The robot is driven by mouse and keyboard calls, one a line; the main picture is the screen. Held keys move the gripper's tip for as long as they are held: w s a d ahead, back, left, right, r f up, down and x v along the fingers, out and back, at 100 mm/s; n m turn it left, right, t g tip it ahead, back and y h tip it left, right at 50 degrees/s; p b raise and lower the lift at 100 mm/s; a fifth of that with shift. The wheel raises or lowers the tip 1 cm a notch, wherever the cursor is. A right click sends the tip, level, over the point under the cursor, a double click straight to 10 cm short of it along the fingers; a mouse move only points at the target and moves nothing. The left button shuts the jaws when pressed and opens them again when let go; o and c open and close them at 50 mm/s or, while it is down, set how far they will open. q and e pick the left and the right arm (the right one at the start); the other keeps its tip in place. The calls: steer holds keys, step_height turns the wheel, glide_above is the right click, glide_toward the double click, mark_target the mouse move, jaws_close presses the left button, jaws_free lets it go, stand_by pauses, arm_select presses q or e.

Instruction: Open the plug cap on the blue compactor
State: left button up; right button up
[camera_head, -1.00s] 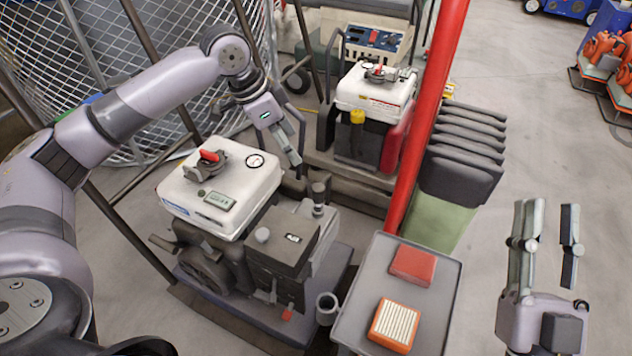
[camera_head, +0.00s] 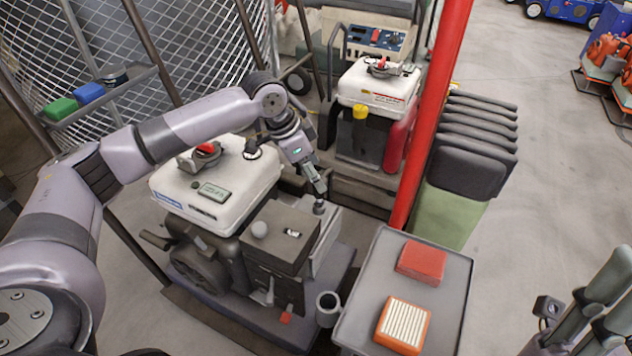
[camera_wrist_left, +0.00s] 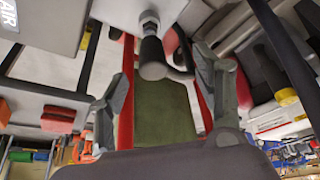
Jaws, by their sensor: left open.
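The nearer machine has a white top tank (camera_head: 213,190) with a small blue label and a dark engine block (camera_head: 284,238); little of it looks blue. A dark cylindrical plug cap on a light stem stands at the block's right corner. In the left wrist view the cap (camera_wrist_left: 152,58) shows between the spread fingers, nearer the top of the picture; contact does not show. My left gripper (camera_head: 318,184) is open and points down just above that corner, partly hiding the cap. My right gripper (camera_head: 600,300) is at the lower right edge, fingers apart, empty and partly cut off.
A red post (camera_head: 432,110) rises right of the machine. A grey cart top (camera_head: 375,285) holds a red block (camera_head: 421,262) and an orange-framed filter (camera_head: 403,325). A second white-tanked machine (camera_head: 378,90) stands behind. A wire mesh fence (camera_head: 185,50) is at the left.

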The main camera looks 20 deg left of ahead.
arm_select(q)
steer(key=shift+x, duration=1)
jaws_close()
